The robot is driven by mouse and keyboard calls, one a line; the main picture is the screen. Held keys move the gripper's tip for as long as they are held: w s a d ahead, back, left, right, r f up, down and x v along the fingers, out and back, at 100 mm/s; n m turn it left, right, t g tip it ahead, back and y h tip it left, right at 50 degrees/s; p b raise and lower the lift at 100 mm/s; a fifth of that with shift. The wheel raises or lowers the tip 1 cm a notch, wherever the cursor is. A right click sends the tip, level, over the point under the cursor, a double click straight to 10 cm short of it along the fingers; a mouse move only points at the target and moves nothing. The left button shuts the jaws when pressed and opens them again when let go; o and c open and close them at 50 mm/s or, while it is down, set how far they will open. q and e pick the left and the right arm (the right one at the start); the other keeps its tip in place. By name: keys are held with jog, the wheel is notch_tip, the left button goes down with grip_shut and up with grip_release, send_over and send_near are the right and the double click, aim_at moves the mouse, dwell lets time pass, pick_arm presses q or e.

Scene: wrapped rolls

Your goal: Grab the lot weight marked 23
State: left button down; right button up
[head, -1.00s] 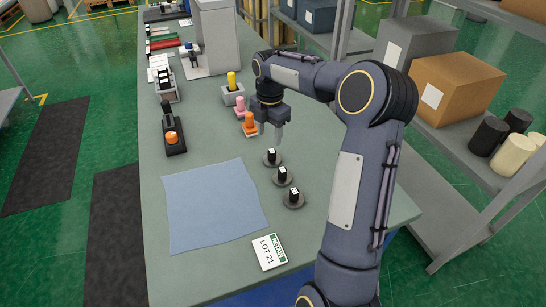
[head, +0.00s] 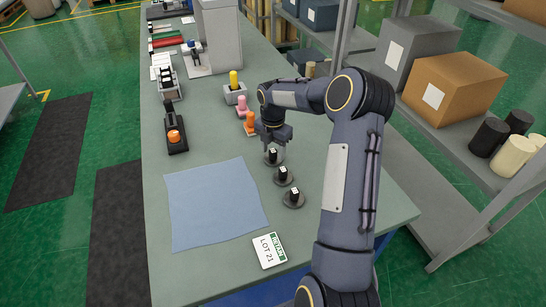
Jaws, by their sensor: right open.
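Three small dark weights with pale labels stand in a row on round grey bases: the far one (head: 272,158), the middle one (head: 283,175) and the near one (head: 293,197). The label marks are too small to read surely, so I cannot tell which is 23. My right gripper (head: 273,148) is open, pointing down, with its fingers at the far weight, partly covering its upper part. I cannot tell whether they touch it. My left gripper is not in view.
A card reading LOT 21 (head: 269,251) lies near the front edge beside a blue cloth (head: 215,205). Orange (head: 250,124) and pink (head: 242,108) stamp-like items stand just behind my right gripper. Shelving with boxes (head: 455,88) lies right of the bench (head: 200,140).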

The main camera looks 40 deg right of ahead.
jog(key=c, duration=1.1)
jog(key=shift+r, duration=0.15)
